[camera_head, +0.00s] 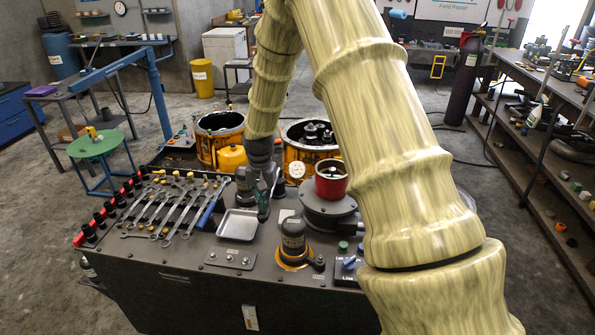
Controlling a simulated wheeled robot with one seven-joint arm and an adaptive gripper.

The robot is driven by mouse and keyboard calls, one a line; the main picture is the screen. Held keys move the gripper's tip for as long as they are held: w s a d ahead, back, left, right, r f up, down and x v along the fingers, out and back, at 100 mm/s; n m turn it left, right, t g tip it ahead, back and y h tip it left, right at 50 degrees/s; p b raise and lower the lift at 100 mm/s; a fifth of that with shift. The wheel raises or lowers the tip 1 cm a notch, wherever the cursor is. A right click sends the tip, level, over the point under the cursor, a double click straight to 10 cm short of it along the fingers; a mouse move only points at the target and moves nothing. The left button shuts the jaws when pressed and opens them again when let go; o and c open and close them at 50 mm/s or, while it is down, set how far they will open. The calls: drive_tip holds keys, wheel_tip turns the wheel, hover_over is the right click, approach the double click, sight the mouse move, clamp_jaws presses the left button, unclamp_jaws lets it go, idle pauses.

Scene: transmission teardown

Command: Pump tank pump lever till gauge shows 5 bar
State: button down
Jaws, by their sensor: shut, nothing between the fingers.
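My gripper (263,214) hangs fingers-down over the bench, shut and empty, at the right edge of a metal tray. A round white dial (296,170), which looks like a gauge, faces me just behind and right of my gripper. It is too small to read. A yellow rounded container (231,158), possibly the pump tank, stands behind and left of my gripper. I cannot make out a pump lever; it may be hidden behind my gripper and arm. I cannot tell whether my fingers touch anything beside them.
Wrenches (175,205) and a red socket rail (105,215) fill the bench's left. The metal tray (238,225) looks empty. A black-and-orange unit (293,245) and a red-rimmed pot (331,182) stand close right. Orange housings (218,140) stand behind. My arm covers the right.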

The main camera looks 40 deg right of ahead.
wheel_tip(320, 180, up, 8)
drive_tip(key=p, duration=0.5)
drive_tip(key=shift+f, duration=0.25)
idle(0.4)
drive_tip(key=shift+f+b, duration=1.65)
drive_tip(key=shift+f, duration=2.45)
wheel_tip(320, 180, up, 8)
drive_tip(key=p, duration=0.5)
drive_tip(key=shift+p, duration=0.3)
drive_tip(key=shift+f+b, duration=1.75)
drive_tip(key=shift+f, duration=2.3)
wheel_tip(320, 180, up, 8)
drive_tip(key=p, duration=0.5)
drive_tip(key=shift+r, duration=0.2)
